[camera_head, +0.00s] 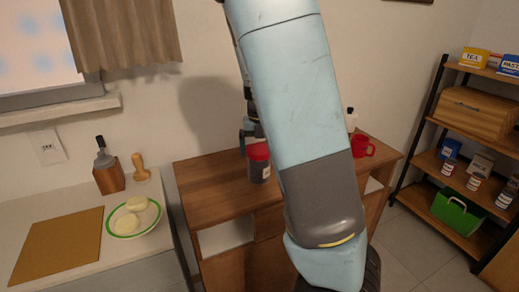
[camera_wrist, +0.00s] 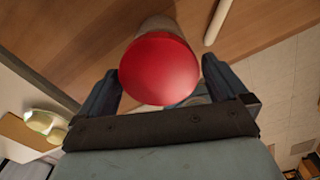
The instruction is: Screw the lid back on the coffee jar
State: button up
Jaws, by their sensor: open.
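The coffee jar (camera_head: 260,173) is dark and stands upright on the brown wooden cabinet. Its red lid (camera_head: 258,151) is on top of it; I cannot tell whether it is screwed tight. In the wrist view the round red lid (camera_wrist: 160,70) faces the camera, with the greyish jar body (camera_wrist: 156,24) beyond it. My gripper (camera_wrist: 161,68) is open, with one finger on each side of the lid and small gaps visible. In the head view my gripper (camera_head: 248,136) is at the lid, partly hidden by my arm.
A red mug (camera_head: 362,147) and a bottle (camera_head: 350,119) stand right of my arm on the cabinet (camera_head: 215,190). The cabinet top left of the jar is clear. A shelf (camera_head: 425,160) stands at right.

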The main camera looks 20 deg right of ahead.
aim_at(259, 149)
jog(key=shift+r, duration=6.85)
jog(key=s+f+n+y, duration=0.2)
jog(key=s+f+n, duration=0.1)
jog(key=n, duration=0.4)
jog(key=s+a+r+n+t, duration=0.2)
jog(key=s+n, duration=0.5)
jog(key=n, duration=0.4)
jog(key=s+a+r+n+t+h, duration=0.1)
jog(key=s+a+r+n, duration=0.1)
jog(key=s+n, duration=0.5)
jog(key=s+a+r+n+t+h, duration=0.1)
jog(key=s+n, duration=0.6)
jog(key=n, duration=0.8)
notch_tip(259, 149, up, 3)
jog(key=shift+a+f+t, duration=0.1)
jog(key=shift+a+t, duration=0.3)
jog(key=shift+t, duration=0.4)
